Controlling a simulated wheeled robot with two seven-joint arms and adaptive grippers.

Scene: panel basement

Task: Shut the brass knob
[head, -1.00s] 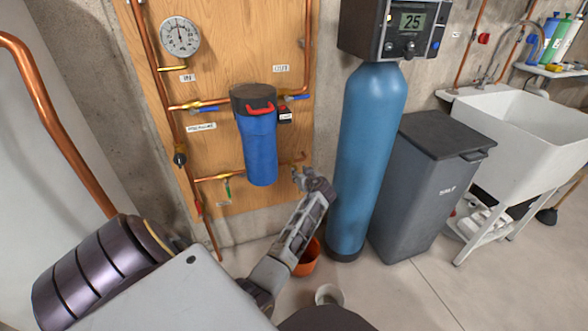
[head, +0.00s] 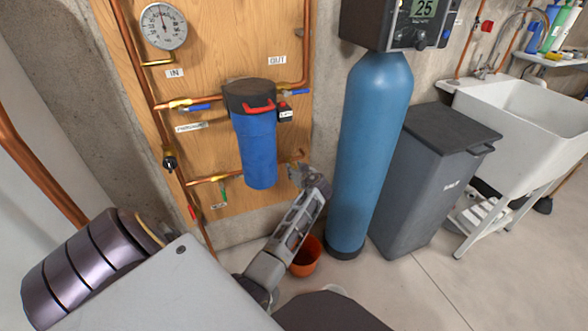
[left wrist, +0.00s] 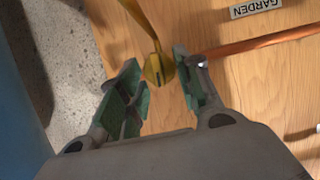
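The brass knob (left wrist: 160,71) shows in the left wrist view as a small rounded brass piece with a dark slot, at the end of a brass stem coming from the top. My left gripper (left wrist: 157,58) is open, with one green-padded finger on each side of the knob. In the head view my left gripper (head: 299,173) is at the lower right of the wooden panel, just below the right end of the low copper pipe. There it hides the knob, or the knob is too small to tell. My right gripper is not in view.
The wooden panel (head: 220,60) carries copper pipes, a gauge (head: 163,27) and a blue filter housing (head: 257,145) left of my gripper. A tall blue tank (head: 368,150) stands close on the right. An orange bucket (head: 308,258) is on the floor below. A GARDEN label (left wrist: 256,9) is near the knob.

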